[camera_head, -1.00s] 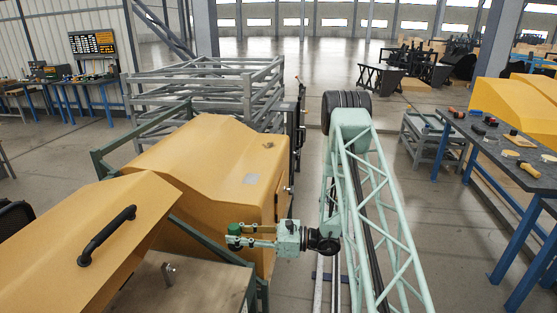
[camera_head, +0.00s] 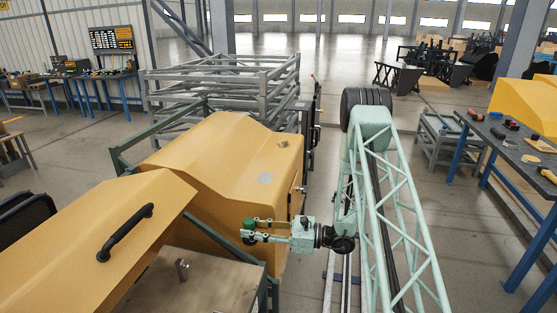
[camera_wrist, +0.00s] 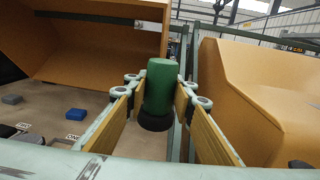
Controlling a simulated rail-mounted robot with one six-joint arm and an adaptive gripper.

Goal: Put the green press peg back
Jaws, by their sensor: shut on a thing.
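The green peg (camera_wrist: 160,86), with a dark lower end, stands upright between the two fingers of my gripper (camera_wrist: 160,98) in the wrist view. My gripper is shut on it, one finger on each side. In the head view my gripper (camera_head: 251,231) reaches left from the green lattice arm, with the peg (camera_head: 248,239) at its tips, in front of the yellow housing. The peg's place to go back into cannot be made out in either view.
A yellow cover with a black handle (camera_head: 124,232) is at left, beside a flat metal top (camera_head: 215,283) with a small upright metal piece (camera_head: 182,268). The wrist view shows a blue block (camera_wrist: 76,115) and a grey block (camera_wrist: 12,99) on a panel. A workbench (camera_head: 525,165) stands at right.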

